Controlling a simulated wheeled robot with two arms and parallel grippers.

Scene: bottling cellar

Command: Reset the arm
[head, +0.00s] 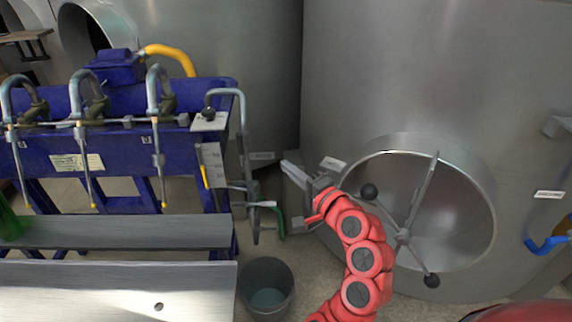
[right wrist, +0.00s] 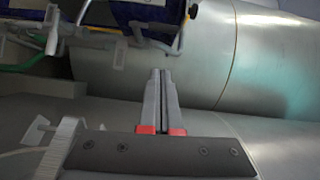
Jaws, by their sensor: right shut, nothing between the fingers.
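My right gripper (head: 296,171) is at the centre of the head view, at the end of my red right arm. It is raised in front of the steel tanks, to the left of the round tank hatch. In the right wrist view its fingers (right wrist: 161,76) are shut together with nothing between them. My left gripper does not show in the head view.
A blue filling machine (head: 120,148) with several spouts stands at left, with a steel shelf (head: 130,232) below. A grey bucket (head: 266,286) stands on the floor. A large tank (head: 400,70) with a round hatch (head: 455,215) and handwheel fills the right side.

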